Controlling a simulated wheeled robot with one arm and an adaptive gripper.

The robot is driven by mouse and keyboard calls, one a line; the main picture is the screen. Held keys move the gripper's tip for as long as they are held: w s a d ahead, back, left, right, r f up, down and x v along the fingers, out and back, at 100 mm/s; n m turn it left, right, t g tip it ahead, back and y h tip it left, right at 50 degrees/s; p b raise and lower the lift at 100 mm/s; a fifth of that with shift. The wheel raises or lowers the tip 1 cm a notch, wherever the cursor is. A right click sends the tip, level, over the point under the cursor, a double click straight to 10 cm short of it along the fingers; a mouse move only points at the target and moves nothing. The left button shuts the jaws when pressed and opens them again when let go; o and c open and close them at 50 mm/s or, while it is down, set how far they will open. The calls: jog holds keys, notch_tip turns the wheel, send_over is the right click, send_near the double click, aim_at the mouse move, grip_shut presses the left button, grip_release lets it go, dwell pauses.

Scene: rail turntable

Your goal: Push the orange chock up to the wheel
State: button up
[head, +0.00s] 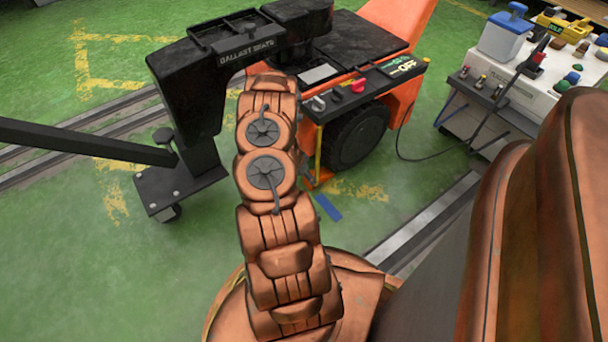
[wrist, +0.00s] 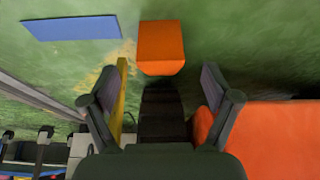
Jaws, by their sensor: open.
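The orange chock (wrist: 161,42) is a small block on the green floor, upper middle of the wrist view. In the head view only a bit of orange (head: 322,176), probably the chock, shows beside my arm. The black wheel (head: 356,135) sits under the orange cart; in the wrist view a dark ribbed surface (wrist: 160,105), apparently its tread, lies just below the chock. I cannot tell whether they touch. My gripper (wrist: 165,70) is open, its fingers on either side of the dark surface, with nothing held. My arm hides it in the head view.
A blue strip (head: 328,207) lies on the floor; it also shows in the wrist view (wrist: 72,28). A yellow upright piece (wrist: 121,92) is close to the left finger. The orange cart body (wrist: 270,135) is close on the right. Rails (head: 430,225) cross the floor.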

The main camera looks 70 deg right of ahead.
aim_at(319, 175)
jog(key=shift+f, duration=0.1)
jog(key=shift+b+x, duration=1.65)
jog(key=shift+x, duration=2.2)
